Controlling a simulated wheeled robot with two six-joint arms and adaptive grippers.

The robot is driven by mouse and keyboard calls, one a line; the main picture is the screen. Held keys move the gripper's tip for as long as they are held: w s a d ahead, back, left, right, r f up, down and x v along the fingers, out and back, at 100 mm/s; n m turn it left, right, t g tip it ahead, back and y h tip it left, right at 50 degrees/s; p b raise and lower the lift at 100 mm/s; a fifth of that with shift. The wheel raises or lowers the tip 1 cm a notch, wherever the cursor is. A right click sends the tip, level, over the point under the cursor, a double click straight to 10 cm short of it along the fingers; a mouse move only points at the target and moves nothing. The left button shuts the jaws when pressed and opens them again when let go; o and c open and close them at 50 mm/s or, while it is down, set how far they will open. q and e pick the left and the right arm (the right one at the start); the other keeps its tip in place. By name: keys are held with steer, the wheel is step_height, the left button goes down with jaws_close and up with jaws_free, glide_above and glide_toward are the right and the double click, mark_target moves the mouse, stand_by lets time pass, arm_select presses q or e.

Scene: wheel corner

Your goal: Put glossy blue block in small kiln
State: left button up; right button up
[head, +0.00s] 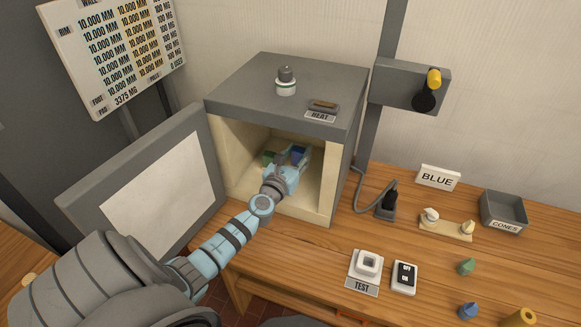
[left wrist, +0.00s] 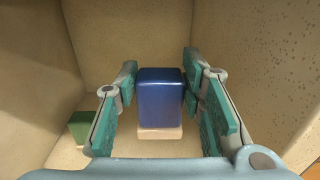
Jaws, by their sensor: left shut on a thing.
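The small kiln (head: 350,112) is a grey box with a cream inside, and its door (head: 150,195) stands open to the left. My left gripper (head: 285,157) reaches into the kiln. It is shut on the glossy blue block (left wrist: 160,98), which also shows in the head view (head: 299,153). The block is upright between the green finger pads, with a beige part at its bottom. I cannot tell whether it touches the kiln floor. My right gripper is not in view.
A green block (left wrist: 78,127) sits in the kiln to the left of the blue one. Kiln walls are close on both sides. On the table to the right are a BLUE sign (head: 437,178), a CONES tray (head: 503,210), a TEST stand (head: 365,270) and small cones.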

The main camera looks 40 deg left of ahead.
arm_select(q)
steer(key=shift+n+y, duration=0.3)
steer(key=shift+y, duration=0.1)
steer(key=f+b, duration=0.6)
steer(key=f, duration=0.1)
steer(key=w+f+b, duration=0.1)
steer(key=f+b, duration=0.2)
steer(key=shift+f, duration=0.4)
steer(key=shift+r, duration=0.2)
steer(key=shift+f, duration=0.15)
steer(key=o, duration=1.2)
steer(key=shift+s+r+p, duration=0.2)
steer(key=shift+s+p, duration=0.05)
steer(key=shift+p, duration=0.2)
steer(key=p+v, duration=0.1)
steer(key=v, duration=1)
steer(key=shift+s+d+r+p, duration=0.1)
steer(key=shift+s+d+p, duration=0.05)
steer(key=shift+s+p, duration=0.15)
